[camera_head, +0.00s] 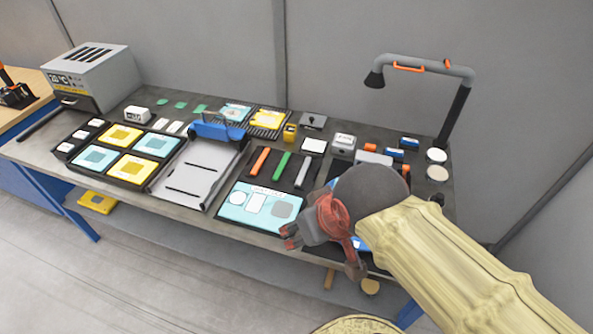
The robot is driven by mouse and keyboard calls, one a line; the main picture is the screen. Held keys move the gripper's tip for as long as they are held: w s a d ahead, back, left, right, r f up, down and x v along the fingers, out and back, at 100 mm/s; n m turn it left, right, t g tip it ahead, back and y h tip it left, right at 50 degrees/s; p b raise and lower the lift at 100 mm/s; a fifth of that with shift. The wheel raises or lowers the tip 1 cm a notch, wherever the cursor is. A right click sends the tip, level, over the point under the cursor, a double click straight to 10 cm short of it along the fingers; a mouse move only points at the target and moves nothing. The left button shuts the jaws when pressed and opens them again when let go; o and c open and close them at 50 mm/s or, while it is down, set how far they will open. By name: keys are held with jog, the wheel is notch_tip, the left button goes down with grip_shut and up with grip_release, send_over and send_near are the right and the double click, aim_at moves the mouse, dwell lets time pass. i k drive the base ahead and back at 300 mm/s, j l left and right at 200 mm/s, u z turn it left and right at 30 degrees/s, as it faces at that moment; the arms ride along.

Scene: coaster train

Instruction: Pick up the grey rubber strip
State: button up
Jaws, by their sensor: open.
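A grey strip (303,172) lies on the dark worktop, the rightmost of three slim strips in a slanting row. It looks like the grey rubber strip, though its material cannot be told at this size. An orange strip (261,161) and a green strip (282,165) lie to its left. My gripper (289,236) is open, in front of the row and below the grey strip in the picture, near the bench's front edge. It appears empty and apart from the strip. My arm hides part of the bench's right end.
A pale blue panel (233,205) lies in front of the strips. A silver tray device with a blue bar (216,128) stands to their left. Small boxes, including a white one (344,142), stand behind to the right. A lamp (420,64) arches over the right end.

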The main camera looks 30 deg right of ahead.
aim_at(304, 169)
jog(key=i+j+z, duration=0.3)
jog(key=i+j, duration=0.15)
jog(key=i+j+z, duration=0.35)
jog(key=i+j, duration=0.2)
jog(key=j, duration=0.1)
